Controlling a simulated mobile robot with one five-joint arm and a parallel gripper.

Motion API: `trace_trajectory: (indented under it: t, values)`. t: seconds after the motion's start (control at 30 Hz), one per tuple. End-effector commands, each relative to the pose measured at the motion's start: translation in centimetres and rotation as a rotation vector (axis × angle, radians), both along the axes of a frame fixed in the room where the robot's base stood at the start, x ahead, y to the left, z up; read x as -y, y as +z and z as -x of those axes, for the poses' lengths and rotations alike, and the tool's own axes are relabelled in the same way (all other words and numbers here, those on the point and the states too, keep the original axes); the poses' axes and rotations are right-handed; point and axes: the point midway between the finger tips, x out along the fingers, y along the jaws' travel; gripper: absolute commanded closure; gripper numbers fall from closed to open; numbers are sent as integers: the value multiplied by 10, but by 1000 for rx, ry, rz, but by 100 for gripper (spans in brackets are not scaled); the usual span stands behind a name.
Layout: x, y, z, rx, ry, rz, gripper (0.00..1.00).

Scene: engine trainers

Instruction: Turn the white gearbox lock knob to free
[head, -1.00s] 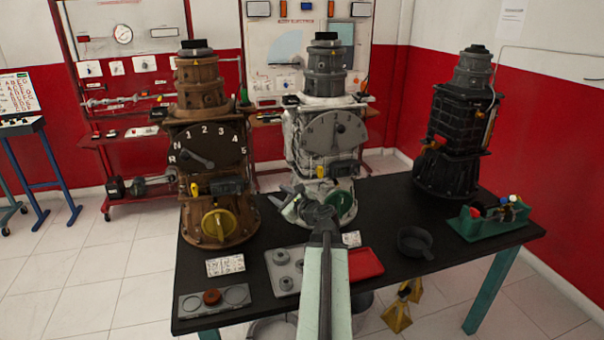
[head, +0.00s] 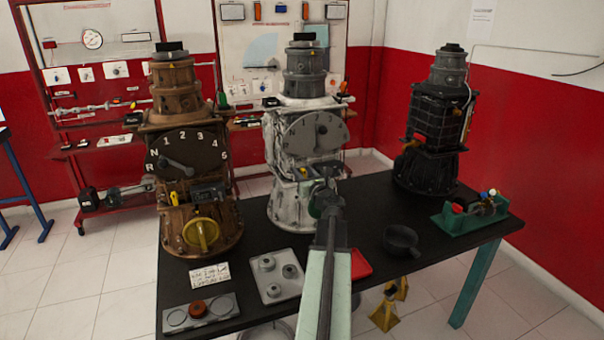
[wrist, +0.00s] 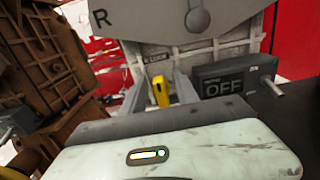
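The white gearbox (head: 283,170) stands at the middle of the black table, with its grey gear dial (head: 314,134) on the front. Its lock knob (wrist: 160,93), a small yellow upright handle leaning slightly, shows under a small dark label in the wrist view. My gripper (wrist: 158,88) is open, with one finger on each side of the knob and gaps showing; I cannot tell how deep the fingers reach. In the head view my gripper (head: 312,186) is at the gearbox's front, below the dial. My arm partly hides the gearbox's green handwheel.
A dark box marked OFF (wrist: 232,82) sits close to the right finger. The brown gearbox (head: 172,205) stands at left, the black gearbox (head: 430,140) at right. A grey tray (head: 258,290), red tray (head: 361,264) and black pan (head: 401,238) lie in front.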

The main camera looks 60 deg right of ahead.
Motion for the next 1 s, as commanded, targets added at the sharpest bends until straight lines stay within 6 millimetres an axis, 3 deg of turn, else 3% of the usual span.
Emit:
trace_trajectory:
  t: [0.2,0.33,0.37,0.73,1.0]
  values:
    - [0,0,-2,-1,0,1,64]
    - [0,0,-2,-1,1,1,97]
    - [0,0,-2,-1,1,1,100]
    - [-3,0,-6,-20,7,27,100]
    - [-4,0,-7,-114,7,154,100]
